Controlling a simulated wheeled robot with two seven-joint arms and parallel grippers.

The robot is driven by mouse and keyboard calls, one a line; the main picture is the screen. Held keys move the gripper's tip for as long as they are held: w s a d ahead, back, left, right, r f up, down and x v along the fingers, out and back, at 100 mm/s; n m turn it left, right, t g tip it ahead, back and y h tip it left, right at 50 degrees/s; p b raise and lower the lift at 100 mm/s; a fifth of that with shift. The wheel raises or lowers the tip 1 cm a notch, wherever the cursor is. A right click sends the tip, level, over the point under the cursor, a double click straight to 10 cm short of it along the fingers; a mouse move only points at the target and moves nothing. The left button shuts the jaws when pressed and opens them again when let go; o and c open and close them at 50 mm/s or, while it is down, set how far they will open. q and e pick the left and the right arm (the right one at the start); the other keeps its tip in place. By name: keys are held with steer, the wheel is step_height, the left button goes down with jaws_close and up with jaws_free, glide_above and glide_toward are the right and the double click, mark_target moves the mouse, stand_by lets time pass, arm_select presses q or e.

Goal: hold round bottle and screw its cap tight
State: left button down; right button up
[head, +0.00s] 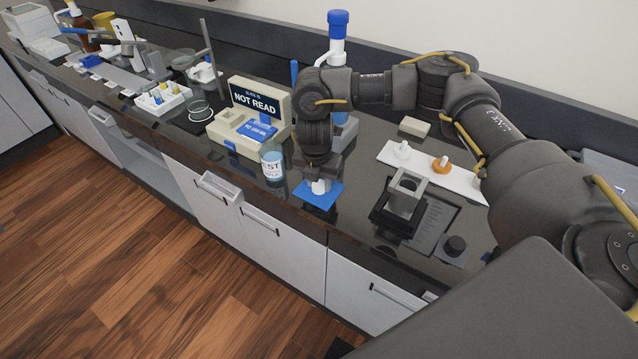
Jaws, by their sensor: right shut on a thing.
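A small round bottle (271,163) with a pale blue label, partly reading "ST", stands upright near the counter's front edge. I see no cap on it. My right gripper (320,182) points down just to its right, over a blue mat (330,199). It is shut on a small white piece (319,188), which looks like a cap. The fingers partly hide this piece, and I cannot tell whether it still touches the mat. My right gripper and the bottle are apart. My left gripper is out of view.
A beige device (246,128) showing "NOT READ" stands behind the bottle. A blue-topped dispenser (337,40) rises behind my right arm. A grey square holder (406,192) and a white strip with stopcocks (455,180) are to the right. Glassware and a white rack (163,98) crowd the left.

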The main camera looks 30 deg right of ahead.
mark_target(319, 183)
steer(key=shift+r, duration=0.45)
step_height(319, 183, up, 3)
steer(key=shift+f+b, duration=0.15)
steer(key=shift+b, duration=0.35)
steer(key=s+a+r+b, duration=0.3)
steer(key=s+a+r, duration=0.3)
steer(key=s+r, duration=0.3)
steer(key=shift+s+r, duration=0.2)
steer(key=shift+s, duration=1.7)
step_height(319, 183, down, 7)
steer(key=w+d+m+g, duration=0.2)
steer(key=w+m, duration=0.1)
steer(key=m, duration=1.7)
steer(key=shift+d+r+m, duration=0.15)
steer(key=shift+m, duration=0.25)
